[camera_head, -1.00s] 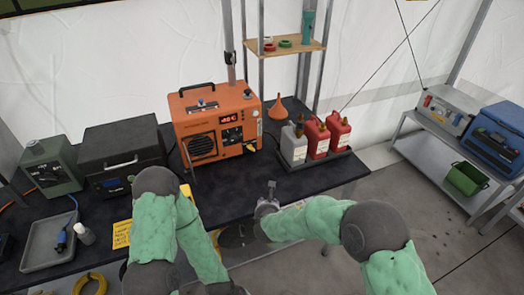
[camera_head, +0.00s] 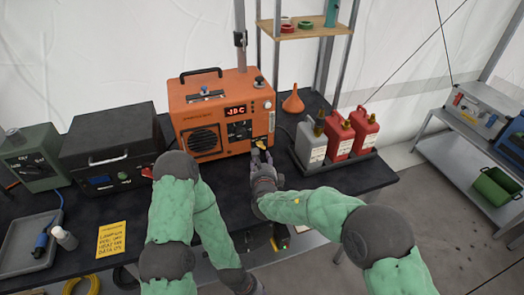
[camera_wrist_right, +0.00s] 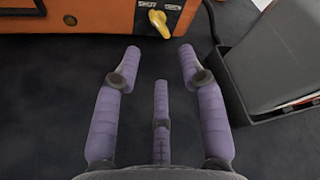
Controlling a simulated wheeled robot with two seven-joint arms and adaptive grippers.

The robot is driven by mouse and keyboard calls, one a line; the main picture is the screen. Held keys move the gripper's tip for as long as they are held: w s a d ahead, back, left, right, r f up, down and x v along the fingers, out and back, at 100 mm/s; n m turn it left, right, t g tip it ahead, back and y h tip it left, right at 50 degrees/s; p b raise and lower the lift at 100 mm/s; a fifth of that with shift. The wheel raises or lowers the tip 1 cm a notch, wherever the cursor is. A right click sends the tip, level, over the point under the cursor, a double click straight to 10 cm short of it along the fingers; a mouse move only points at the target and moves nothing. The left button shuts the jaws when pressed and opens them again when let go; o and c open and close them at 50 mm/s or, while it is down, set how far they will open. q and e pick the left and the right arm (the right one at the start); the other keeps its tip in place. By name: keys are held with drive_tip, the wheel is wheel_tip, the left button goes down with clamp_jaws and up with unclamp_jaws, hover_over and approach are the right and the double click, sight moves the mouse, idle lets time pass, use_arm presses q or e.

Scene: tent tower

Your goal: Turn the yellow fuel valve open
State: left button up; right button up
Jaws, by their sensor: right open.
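The yellow fuel valve (camera_head: 260,143) is on the lower right front of the orange heater unit (camera_head: 205,110). In the right wrist view the valve handle (camera_wrist_right: 159,22) slants down to the right, below a "SHUT" label at left and a second label at right. My right gripper (camera_head: 262,158) is just in front of the valve. Its purple fingers (camera_wrist_right: 159,52) are spread and empty, with the valve beyond their tips and apart from them. My left arm hangs down at the lower middle, and its gripper (camera_head: 248,286) is cut by the bottom edge, so its fingers cannot be made out.
A tray with a grey can (camera_head: 311,145) and two red cans (camera_head: 338,137) stands right of the right gripper. An orange funnel (camera_head: 293,102) stands behind. A black case (camera_head: 110,150) is left of the heater. The dark tabletop before the heater is clear.

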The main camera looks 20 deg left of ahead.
drive_tip(key=b, duration=0.2)
hover_over(262, 161)
wheel_tip(262, 161, down, 3)
drive_tip(key=shift+w+a+r, duration=0.15)
drive_tip(key=shift+r, duration=0.05)
clamp_jaws()
